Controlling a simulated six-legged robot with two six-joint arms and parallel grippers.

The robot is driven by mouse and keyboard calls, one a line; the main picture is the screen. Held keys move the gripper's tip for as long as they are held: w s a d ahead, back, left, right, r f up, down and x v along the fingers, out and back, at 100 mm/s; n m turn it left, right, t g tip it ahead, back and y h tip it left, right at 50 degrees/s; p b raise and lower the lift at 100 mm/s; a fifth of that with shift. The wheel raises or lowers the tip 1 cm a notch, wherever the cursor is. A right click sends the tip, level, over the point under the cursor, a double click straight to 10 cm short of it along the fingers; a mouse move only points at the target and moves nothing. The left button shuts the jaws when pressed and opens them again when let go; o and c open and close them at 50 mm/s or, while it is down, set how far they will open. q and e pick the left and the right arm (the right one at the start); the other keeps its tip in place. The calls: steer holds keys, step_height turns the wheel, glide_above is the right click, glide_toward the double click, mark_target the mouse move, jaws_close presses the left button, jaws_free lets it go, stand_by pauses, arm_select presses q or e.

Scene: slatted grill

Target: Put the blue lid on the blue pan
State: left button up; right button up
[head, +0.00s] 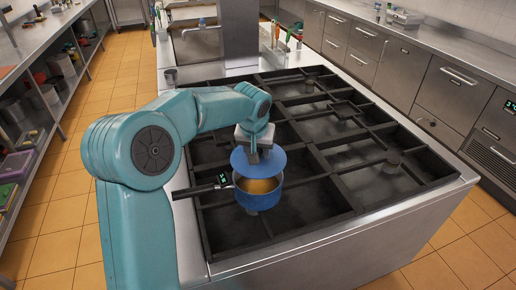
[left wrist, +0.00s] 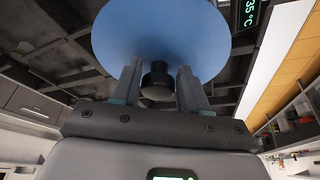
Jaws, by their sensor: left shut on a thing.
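The blue pan (head: 259,198) sits on the slatted grill (head: 345,185) near its left front part, with its dark handle (head: 203,189) pointing left. Its inside looks yellowish-orange. The blue lid (head: 272,163) is a flat round disc held just above the pan, a little up and to the back of its opening in the head view. My left gripper (head: 256,148) is shut on the lid's dark knob (left wrist: 155,82). In the left wrist view the lid (left wrist: 160,30) fills the top and hides the pan. My right gripper is in neither view.
A small digital display (head: 222,178) shows beside the pan handle. A metal cup (head: 170,76) stands at the counter's back left corner. A shelf unit (head: 40,90) runs along the left and steel drawers (head: 400,70) along the right. Most of the grill is clear.

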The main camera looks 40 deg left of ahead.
arm_select(q)
steer(key=shift+s+a, duration=0.15)
steer(key=shift+a, duration=0.05)
steer(key=shift+d+b, duration=0.1)
steer(key=shift+b, duration=0.2)
steer(key=shift+d+f+b, duration=0.15)
steer(key=shift+f+b, duration=0.35)
steer(key=shift+f, duration=0.1)
step_height(320, 180, down, 2)
steer(key=shift+f+b, duration=0.15)
steer(key=shift+b, duration=0.9)
steer(key=shift+f+b, duration=0.85)
steer(key=shift+f, duration=0.35)
steer(key=shift+r, duration=0.1)
steer(key=shift+f+b, duration=0.55)
steer(key=shift+b, duration=0.35)
